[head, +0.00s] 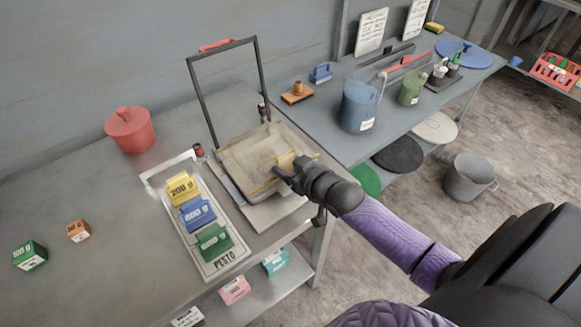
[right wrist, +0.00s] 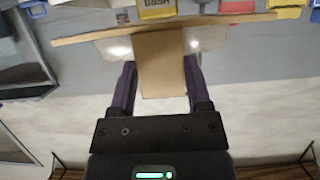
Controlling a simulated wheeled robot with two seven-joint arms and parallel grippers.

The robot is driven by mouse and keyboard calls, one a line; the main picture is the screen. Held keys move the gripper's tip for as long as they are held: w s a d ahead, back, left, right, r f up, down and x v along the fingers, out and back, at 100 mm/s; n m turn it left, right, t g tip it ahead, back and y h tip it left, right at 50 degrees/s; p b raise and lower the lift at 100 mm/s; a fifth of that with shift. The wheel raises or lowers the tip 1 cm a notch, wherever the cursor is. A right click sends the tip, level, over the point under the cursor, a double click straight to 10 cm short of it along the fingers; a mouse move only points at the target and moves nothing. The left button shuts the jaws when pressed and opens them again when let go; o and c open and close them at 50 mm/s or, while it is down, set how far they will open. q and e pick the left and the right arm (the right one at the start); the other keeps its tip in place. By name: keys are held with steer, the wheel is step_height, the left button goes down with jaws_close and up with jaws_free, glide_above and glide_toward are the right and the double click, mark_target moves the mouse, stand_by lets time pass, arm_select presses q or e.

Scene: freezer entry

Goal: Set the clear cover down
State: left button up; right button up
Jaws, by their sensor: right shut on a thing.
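The clear cover (head: 248,158) is a see-through sheet with tan edges and a tan block handle (right wrist: 163,68). My right gripper (head: 287,176) is shut on that handle, with a dark purple finger on each side of it in the right wrist view (right wrist: 160,85). The cover is over a pale, squarish tray-like base (head: 272,212) near the bench's right edge. A dark upright frame (head: 197,88) with a red top grip rises behind it. I cannot tell whether the cover touches the base. My left gripper is not in view.
A white PESTO tray (head: 223,264) with yellow, blue and green weight blocks stands left of the base. A red lidded pot (head: 130,130) is at the back left. A blue-grey bench (head: 325,128) holds jugs. The bench's front left is mostly clear.

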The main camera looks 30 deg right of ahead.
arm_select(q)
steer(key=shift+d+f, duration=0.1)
arm_select(e)
steer(key=shift+f, duration=0.1)
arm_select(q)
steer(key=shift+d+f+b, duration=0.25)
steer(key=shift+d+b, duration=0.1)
arm_select(e)
steer(key=shift+f, duration=0.5)
